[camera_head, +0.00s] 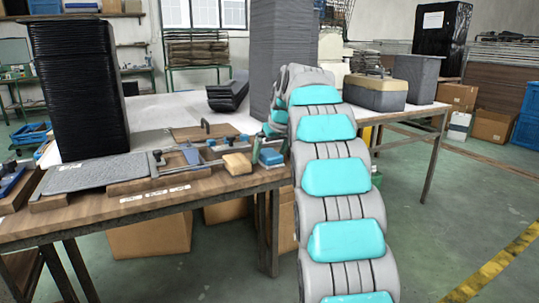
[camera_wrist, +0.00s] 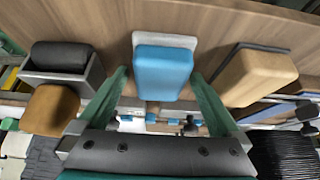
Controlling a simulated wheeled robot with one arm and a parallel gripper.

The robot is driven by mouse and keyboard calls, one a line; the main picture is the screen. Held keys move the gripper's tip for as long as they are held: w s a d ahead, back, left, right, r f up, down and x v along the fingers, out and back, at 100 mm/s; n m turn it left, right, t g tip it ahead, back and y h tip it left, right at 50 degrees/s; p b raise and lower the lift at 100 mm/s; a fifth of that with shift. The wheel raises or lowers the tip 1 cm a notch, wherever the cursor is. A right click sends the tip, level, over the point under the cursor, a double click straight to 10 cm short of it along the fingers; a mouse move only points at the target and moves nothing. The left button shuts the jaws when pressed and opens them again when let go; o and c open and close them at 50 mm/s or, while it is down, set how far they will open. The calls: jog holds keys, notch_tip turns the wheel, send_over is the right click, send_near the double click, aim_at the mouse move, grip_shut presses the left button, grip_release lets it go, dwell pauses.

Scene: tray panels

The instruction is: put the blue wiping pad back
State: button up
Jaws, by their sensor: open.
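The blue wiping pad (camera_wrist: 163,72) is a light blue block at the upper middle of the wrist view. A pale grey-white base (camera_wrist: 165,39) shows behind its upper edge; I cannot tell whether the pad rests on it. My gripper (camera_wrist: 160,78) is open, with one green finger on each side of the pad. Small gaps seem to show between fingers and pad, and contact is not clear. In the head view a small blue block (camera_head: 271,157), seemingly the same pad, lies near the table's front right corner, beside my arm.
A tan block (camera_wrist: 262,76) lies on a dark-edged base to the right, and a brown block (camera_wrist: 51,108) and a black pad in a grey holder (camera_wrist: 57,83) to the left. A tall black stack (camera_head: 78,85) stands on the table's left.

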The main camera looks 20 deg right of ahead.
jog(key=v, duration=1.2)
jog(key=shift+r, duration=0.1)
jog(key=s+a+f+g, duration=0.2)
jog(key=s+a+f, duration=0.4)
jog(key=s+a, duration=0.25)
jog(key=s+a+f+g, duration=0.2)
jog(key=s+a+f, duration=0.45)
jog(key=s, duration=0.35)
jog(key=s+a+f+g, duration=0.2)
jog(key=s+f, duration=0.6)
jog(key=s, duration=0.5)
jog(key=s+a+f+g, duration=0.1)
jog(key=s+a+f, duration=0.2)
jog(key=s+f, duration=0.6)
jog(key=s, duration=0.5)
jog(key=shift+a+g, duration=0.35)
jog(key=shift+g, duration=0.05)
jog(key=shift+f, duration=0.1)
